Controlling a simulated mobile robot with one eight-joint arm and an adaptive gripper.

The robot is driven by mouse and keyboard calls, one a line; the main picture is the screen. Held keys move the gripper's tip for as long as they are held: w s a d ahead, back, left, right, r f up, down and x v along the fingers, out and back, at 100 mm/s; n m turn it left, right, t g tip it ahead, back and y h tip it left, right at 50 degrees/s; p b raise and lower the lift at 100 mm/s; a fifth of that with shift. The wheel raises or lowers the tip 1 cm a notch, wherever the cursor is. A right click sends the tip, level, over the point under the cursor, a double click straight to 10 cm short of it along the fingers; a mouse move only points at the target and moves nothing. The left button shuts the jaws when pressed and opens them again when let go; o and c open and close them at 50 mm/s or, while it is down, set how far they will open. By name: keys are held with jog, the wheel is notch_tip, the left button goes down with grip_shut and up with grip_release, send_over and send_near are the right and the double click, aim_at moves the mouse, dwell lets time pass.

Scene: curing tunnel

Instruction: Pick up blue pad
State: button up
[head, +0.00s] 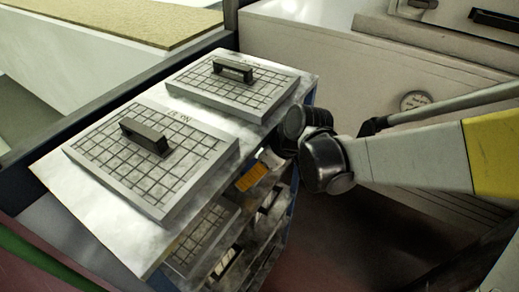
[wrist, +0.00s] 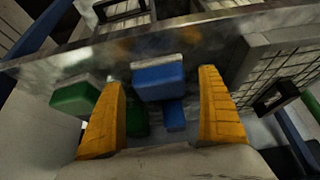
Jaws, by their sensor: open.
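A blue pad (wrist: 158,82) with a pale top edge shows in the wrist view, between the two orange fingers of my gripper (wrist: 162,78). The fingers are apart, with a visible gap on each side of the pad. I cannot tell whether the pad is fully within their reach. A smaller blue patch (wrist: 175,115) shows just below it; I cannot tell whether it is part of the pad. In the head view the pad is not visible, and my gripper is mostly hidden beside the rack under the top shelf; an orange patch (head: 251,177) there looks like a finger.
A green pad (wrist: 75,98) lies left of the left finger. A metal rack's top shelf (head: 62,176) bears two gridded plates (head: 185,182) (head: 262,95) with black handles. Lower shelves hold another gridded plate (head: 205,232). A pale cabinet with a gauge (head: 414,101) stands behind.

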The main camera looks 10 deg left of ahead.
jog(key=shift+w+a+f, duration=0.15)
jog(key=shift+a+f, duration=0.1)
jog(key=shift+f, duration=0.3)
jog(key=c, duration=1.3)
jog(key=shift+r, duration=0.1)
jog(key=shift+r, duration=0.15)
jog(key=s+d+p, duration=0.1)
jog(key=s+d, duration=0.1)
jog(key=d, duration=0.3)
jog(key=s+d+p, duration=0.1)
jog(key=s+d, duration=0.1)
jog(key=d, duration=0.4)
jog(key=s+d+p, duration=0.1)
jog(key=s+d, duration=0.2)
jog(key=d, duration=0.2)
jog(key=shift+d, duration=0.4)
jog(key=o, duration=0.5)
jog(key=c, duration=0.6)
